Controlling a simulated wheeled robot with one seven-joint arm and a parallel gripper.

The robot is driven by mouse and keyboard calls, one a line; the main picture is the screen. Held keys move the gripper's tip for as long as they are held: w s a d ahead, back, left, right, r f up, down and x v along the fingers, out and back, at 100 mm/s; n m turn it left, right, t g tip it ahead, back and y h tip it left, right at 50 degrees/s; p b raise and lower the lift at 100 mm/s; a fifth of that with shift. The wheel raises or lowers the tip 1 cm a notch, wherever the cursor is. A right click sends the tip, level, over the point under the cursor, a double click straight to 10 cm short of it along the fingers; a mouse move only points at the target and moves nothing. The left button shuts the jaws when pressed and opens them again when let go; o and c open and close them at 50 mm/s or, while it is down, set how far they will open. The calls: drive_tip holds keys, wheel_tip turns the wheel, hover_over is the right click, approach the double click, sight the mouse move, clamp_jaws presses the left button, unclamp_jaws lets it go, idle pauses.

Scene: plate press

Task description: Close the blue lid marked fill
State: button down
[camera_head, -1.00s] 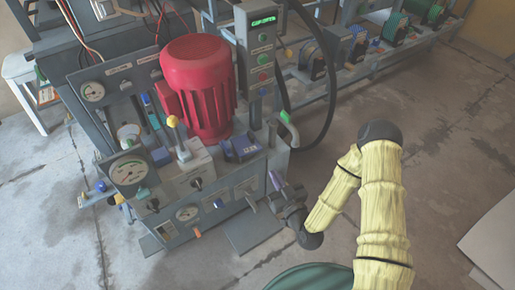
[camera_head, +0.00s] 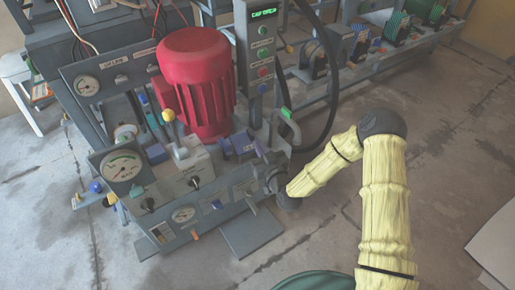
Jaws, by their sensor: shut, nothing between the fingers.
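A blue lid (camera_head: 242,144) sits on top of the grey press unit, to the right of the red motor's base. Its marking is too small to read, and I cannot tell how far it is raised. My gripper (camera_head: 260,150) is shut and empty, at the right side of this blue lid, over the unit's right end. I cannot tell whether the fingertips touch the lid. Another blue block (camera_head: 157,153) sits left of the motor; its marking is unreadable too.
The red motor (camera_head: 196,85) stands behind the lid. A control post (camera_head: 262,65) with buttons and a green-tipped handle (camera_head: 287,117) rise close behind my gripper. A yellow-knobbed lever (camera_head: 170,118) stands to the left.

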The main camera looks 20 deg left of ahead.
drive_tip(key=shift+w+a, duration=0.5)
drive_tip(key=shift+w, duration=0.05)
